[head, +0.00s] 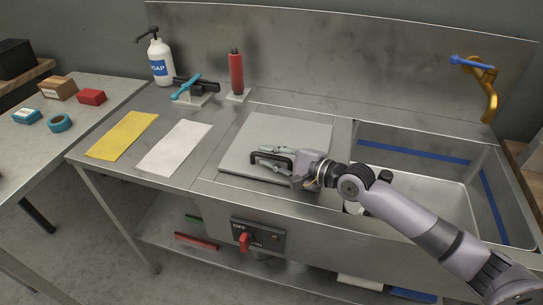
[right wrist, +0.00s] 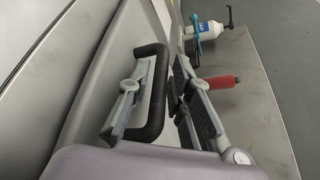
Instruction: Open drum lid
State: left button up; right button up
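The drum lid (head: 301,133) is a flat grey square plate, lying level in the steel counter left of the sink. A black U-shaped handle (head: 256,154) stands on it; the handle also shows in the right wrist view (right wrist: 158,92). My right gripper (head: 273,157) is at the handle, coming in from the right. In the right wrist view its two fingers (right wrist: 160,100) are spread, one on each side of the handle's long bar. A gap shows between the bar and the right-hand finger; contact at the other finger is unclear. My left gripper is not in view.
A sink basin (head: 440,195) with a gold tap (head: 491,100) is at right. A yellow cloth (head: 123,135), white cloth (head: 174,148), soap bottle (head: 160,62) and red bottle (head: 236,74) stand or lie left of the lid. A red switch (head: 245,242) is on the front panel.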

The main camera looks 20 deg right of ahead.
jog(key=shift+c, duration=0.5)
grip_shut()
